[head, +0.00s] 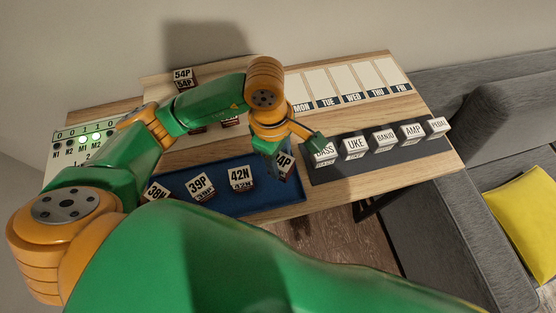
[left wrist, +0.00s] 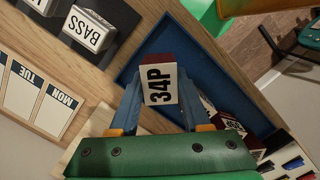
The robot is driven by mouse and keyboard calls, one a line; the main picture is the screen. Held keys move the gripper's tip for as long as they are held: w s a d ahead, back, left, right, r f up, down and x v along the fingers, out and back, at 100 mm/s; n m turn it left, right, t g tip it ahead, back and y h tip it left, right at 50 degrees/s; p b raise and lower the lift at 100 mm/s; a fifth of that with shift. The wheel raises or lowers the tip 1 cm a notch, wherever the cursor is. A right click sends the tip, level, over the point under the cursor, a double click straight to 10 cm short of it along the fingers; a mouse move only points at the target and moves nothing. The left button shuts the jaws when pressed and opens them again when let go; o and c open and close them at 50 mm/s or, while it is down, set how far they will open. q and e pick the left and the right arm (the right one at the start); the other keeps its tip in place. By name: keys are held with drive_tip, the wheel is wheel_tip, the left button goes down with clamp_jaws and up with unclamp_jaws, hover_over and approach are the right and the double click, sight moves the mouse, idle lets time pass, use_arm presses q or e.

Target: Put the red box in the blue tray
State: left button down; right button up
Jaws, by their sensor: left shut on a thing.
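A box marked 34P, dark red with a white label, sits between the fingers of my left gripper (left wrist: 160,98); the red box (left wrist: 156,60) shows its red end and label in the left wrist view. In the head view the box (head: 286,164) is partly hidden behind my left gripper (head: 278,150). The gripper is shut on it, over the right part of the blue tray (head: 262,205). The blue tray (left wrist: 128,74) surrounds the box in the left wrist view. I cannot tell whether the box touches the tray floor. My right gripper is not in view.
Boxes 38N (head: 157,191), 39P (head: 201,187) and 42N (head: 241,178) stand in the tray's left and middle. A dark mat (head: 345,170) at right holds several labelled blocks, BASS (head: 324,152) nearest. A day board (head: 345,82) lies behind; box 54P (head: 183,77) stands far left.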

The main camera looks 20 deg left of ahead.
use_arm(q)
drive_tip(key=f, duration=0.1)
drive_tip(key=f+p, duration=0.1)
drive_tip(key=f, duration=0.1)
drive_tip(key=shift+w+a+f, duration=0.2)
drive_tip(key=shift+w+f, duration=0.1)
drive_tip(key=shift+f, duration=0.15)
drive_tip(key=shift+f, duration=0.2)
drive_tip(key=shift+c, duration=1.8)
unclamp_jaws()
drive_tip(key=shift+r, duration=0.1)
